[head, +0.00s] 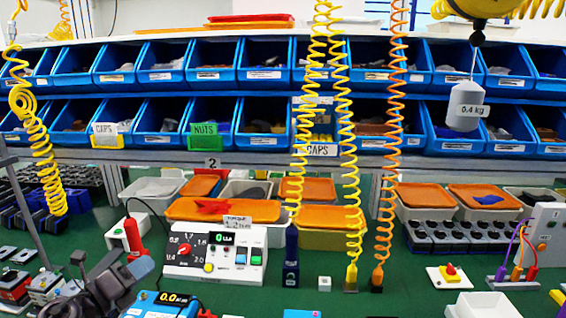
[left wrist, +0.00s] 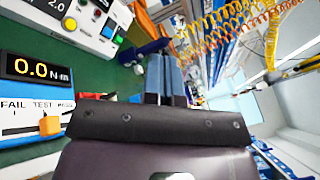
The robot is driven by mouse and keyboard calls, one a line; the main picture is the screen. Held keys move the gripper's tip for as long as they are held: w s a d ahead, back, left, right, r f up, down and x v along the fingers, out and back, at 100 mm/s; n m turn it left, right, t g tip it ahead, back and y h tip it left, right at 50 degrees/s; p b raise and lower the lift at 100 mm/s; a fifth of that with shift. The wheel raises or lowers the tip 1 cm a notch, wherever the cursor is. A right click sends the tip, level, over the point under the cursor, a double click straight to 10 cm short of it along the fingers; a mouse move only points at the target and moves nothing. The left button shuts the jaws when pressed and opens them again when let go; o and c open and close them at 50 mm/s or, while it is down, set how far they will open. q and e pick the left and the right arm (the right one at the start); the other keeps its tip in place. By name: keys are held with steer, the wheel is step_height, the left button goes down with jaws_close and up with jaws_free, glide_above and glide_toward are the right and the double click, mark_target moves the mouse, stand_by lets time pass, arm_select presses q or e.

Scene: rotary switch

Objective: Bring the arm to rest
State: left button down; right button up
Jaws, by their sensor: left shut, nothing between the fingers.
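My left gripper (head: 141,267) is low in the head view, left of and in front of the white control box. Its two grey-blue fingers (left wrist: 166,80) are together in the left wrist view, with nothing between them. The white control box (head: 214,275) has a red rotary knob (head: 184,249), printed numbers around it, a small display, and blue and green switches. In the head view a gap shows between the fingertips and the box. Part of the box (left wrist: 95,22) shows at the top left of the left wrist view. My right gripper is not in view.
A blue torque meter (head: 160,304) reading 0.0 stands close to my left gripper. A red-handled tool (head: 133,236) stands behind it. Coiled yellow (head: 351,200) and orange (head: 386,200) cords hang to the right. Blue bins (head: 265,64) line the back. Green bench (head: 390,275) shows bare at centre right.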

arm_select(q)
steer(key=s+f+n+y, duration=0.4)
steer(key=s+f+n, duration=0.3)
steer(key=n, duration=0.5)
steer(key=s+f+n+y, duration=0.5)
steer(key=f+n, duration=0.4)
steer(key=n, duration=0.2)
steer(key=s+d+f+n+g, duration=0.1)
steer(key=s+f+n+g, duration=0.1)
steer(key=s+f, duration=0.3)
steer(key=s+d+f+n+g+y, duration=0.1)
steer(key=s+f+n+g, duration=0.2)
steer(key=s, duration=0.9)
step_height(320, 180, down, 3)
steer(key=n, duration=0.2)
steer(key=shift+s+n, duration=0.15)
steer(key=shift+n, duration=0.15)
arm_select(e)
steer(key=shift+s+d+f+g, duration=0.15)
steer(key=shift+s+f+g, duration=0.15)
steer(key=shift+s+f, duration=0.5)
arm_select(q)
steer(key=shift+d+f, duration=0.1)
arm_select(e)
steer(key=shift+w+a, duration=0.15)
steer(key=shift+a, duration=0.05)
